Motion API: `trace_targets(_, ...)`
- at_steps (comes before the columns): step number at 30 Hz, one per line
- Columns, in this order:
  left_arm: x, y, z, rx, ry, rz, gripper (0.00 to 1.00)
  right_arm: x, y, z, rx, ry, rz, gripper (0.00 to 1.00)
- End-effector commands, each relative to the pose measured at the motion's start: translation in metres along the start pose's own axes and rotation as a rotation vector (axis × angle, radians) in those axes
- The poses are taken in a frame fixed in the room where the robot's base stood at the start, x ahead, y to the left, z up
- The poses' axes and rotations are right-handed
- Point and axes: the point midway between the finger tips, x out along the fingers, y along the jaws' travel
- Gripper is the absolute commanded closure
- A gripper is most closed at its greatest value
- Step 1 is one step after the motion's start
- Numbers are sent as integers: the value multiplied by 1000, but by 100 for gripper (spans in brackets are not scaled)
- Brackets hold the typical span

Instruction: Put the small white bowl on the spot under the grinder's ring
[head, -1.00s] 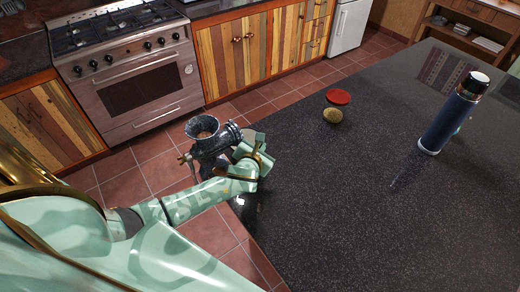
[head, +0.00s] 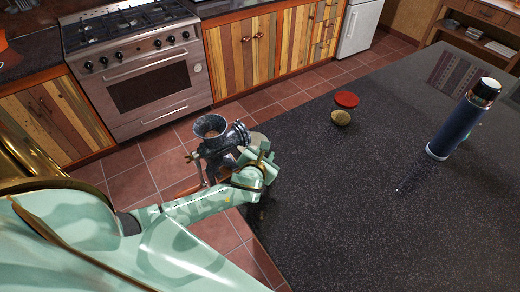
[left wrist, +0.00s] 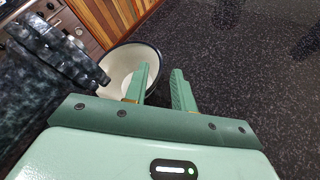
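The small white bowl (left wrist: 118,66) with a dark rim shows in the left wrist view, beside the dark speckled grinder (left wrist: 60,55). Contact cannot be told. My right gripper is not in view.
The dark counter (head: 380,220) is mostly clear to the right. A red disc (head: 346,99) and a round brownish item (head: 341,118) lie near its far left edge. A dark blue flask (head: 460,122) stands at the right. A stove (head: 140,70) is across the floor.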

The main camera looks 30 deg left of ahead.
Motion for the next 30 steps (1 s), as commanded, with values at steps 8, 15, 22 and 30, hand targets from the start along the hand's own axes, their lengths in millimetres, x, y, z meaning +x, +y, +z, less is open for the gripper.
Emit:
trace_targets(8, -66, 1, 2, -1, -1, -2, 74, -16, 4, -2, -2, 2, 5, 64)
trace_targets(15, -90, 0, 1, 1, -1, 0, 74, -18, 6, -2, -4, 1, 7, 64)
trace_targets(22, -92, 0, 0, 0, -1, 0, 74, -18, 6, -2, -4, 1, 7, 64)
trace_targets(30, -102, 1, -2, -230, 37, 12, 74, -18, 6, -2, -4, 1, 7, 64)
